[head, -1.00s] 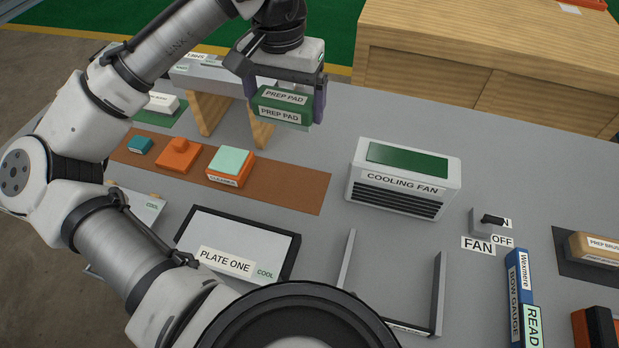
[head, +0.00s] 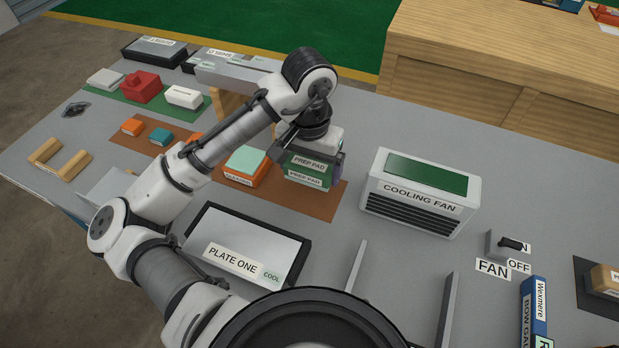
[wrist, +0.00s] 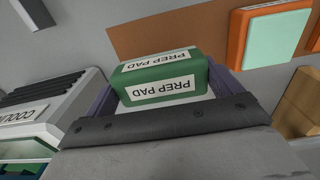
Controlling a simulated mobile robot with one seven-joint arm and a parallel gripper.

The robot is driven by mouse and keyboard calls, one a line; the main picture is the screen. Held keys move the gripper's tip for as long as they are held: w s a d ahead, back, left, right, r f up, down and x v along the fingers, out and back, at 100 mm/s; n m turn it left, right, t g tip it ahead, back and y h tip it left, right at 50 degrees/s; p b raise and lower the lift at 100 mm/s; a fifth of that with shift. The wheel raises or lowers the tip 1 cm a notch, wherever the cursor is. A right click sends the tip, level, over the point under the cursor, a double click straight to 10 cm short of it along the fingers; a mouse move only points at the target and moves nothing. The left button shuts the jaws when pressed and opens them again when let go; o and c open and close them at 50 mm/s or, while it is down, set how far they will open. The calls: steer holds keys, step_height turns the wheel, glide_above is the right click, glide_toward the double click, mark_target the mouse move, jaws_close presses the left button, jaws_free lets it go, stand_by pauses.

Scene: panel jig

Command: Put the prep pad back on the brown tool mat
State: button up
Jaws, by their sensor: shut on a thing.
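The prep pad (head: 307,173) is a green block with white PREP PAD labels. My gripper (head: 312,168) is shut on it, and the wrist view shows the pad (wrist: 160,82) between the two fingers. The brown tool mat (head: 322,204) lies on the grey table, and the pad shows over its right part in the head view. I cannot tell whether the pad touches the mat. An orange block with a pale green top, labelled CLEANER (head: 247,166), stands on the mat just left of the pad. My arm hides part of the mat's middle.
The cooling fan (head: 417,195) stands right of the mat. Plate one (head: 245,249) lies in front of it. Small orange (head: 131,127) and teal (head: 160,136) pieces sit on the mat's left part. A green mat with a red block (head: 141,87) lies behind.

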mark_target(310, 180)
steer(key=shift+f, duration=2.15)
steer(key=shift+f, duration=0.2)
steer(key=o, duration=0.7)
step_height(310, 180, up, 12)
steer(key=shift+r, duration=0.2)
